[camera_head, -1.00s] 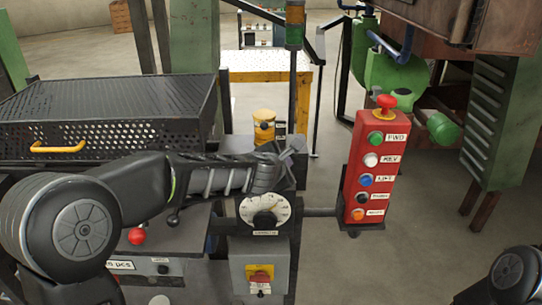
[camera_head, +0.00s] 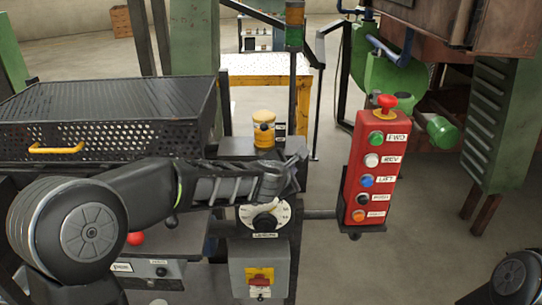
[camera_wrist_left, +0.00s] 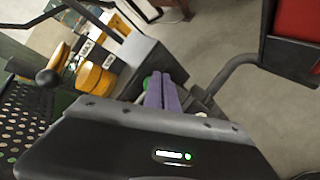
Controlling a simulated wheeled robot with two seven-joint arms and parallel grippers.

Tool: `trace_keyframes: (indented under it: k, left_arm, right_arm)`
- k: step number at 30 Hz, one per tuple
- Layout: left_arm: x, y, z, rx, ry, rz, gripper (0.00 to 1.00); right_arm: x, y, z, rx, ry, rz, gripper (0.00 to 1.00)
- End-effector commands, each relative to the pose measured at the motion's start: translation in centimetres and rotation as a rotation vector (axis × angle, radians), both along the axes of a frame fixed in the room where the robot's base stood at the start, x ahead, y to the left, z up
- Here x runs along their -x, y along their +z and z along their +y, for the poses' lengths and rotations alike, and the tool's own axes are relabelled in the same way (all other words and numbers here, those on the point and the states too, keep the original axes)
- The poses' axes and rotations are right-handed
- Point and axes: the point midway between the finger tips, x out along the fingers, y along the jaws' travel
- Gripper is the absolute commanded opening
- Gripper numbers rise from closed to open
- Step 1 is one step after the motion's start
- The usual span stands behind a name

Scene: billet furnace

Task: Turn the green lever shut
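A small piece of green (camera_wrist_left: 147,84), which may be the green lever, shows in the left wrist view right beside my fingers; I cannot tell if they touch. I cannot make out the lever in the head view, where my gripper and wrist cover that spot. My left gripper (camera_head: 297,168) is at the right end of the dark console, just above the white dial (camera_head: 283,214). In the left wrist view its two purple fingers (camera_wrist_left: 165,93) lie side by side with no clear gap, and nothing shows between them. My right gripper is out of view.
A red button box (camera_head: 368,185) stands close on the right. A yellow round device (camera_head: 264,131) sits behind my left gripper, and a perforated black box (camera_head: 110,118) is on the left. A grey switch box (camera_head: 259,272) is below the dial. Open floor lies to the right.

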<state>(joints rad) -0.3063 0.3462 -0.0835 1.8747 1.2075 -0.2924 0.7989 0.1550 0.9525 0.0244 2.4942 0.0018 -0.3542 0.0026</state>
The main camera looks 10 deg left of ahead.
Motion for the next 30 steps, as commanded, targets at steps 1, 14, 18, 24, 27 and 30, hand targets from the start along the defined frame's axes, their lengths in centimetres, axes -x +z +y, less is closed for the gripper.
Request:
trace_keyframes:
  k: [1,14,18,24,27,30]
  left_arm:
    - [0.0,-0.2,0.2,-0.001,0.003,0.004,0.0]
    - [0.3,0.2,1.7,-0.002,0.008,0.003,0.0]
    - [0.4,0.2,1.8,-0.002,0.005,0.002,0.0]
    - [0.4,0.3,1.7,0.0,0.003,0.002,0.0]
    - [0.4,0.4,1.6,-0.001,0.001,0.001,0.0]
    - [0.4,0.7,1.7,0.0,0.002,0.001,0.0]
  right_arm:
    - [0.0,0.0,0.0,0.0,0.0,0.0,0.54]
    - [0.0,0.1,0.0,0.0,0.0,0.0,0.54]
    - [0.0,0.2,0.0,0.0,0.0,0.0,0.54]
    - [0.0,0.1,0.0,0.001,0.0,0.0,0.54]
    - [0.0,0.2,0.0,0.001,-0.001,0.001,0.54]
    - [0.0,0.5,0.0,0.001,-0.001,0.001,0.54]
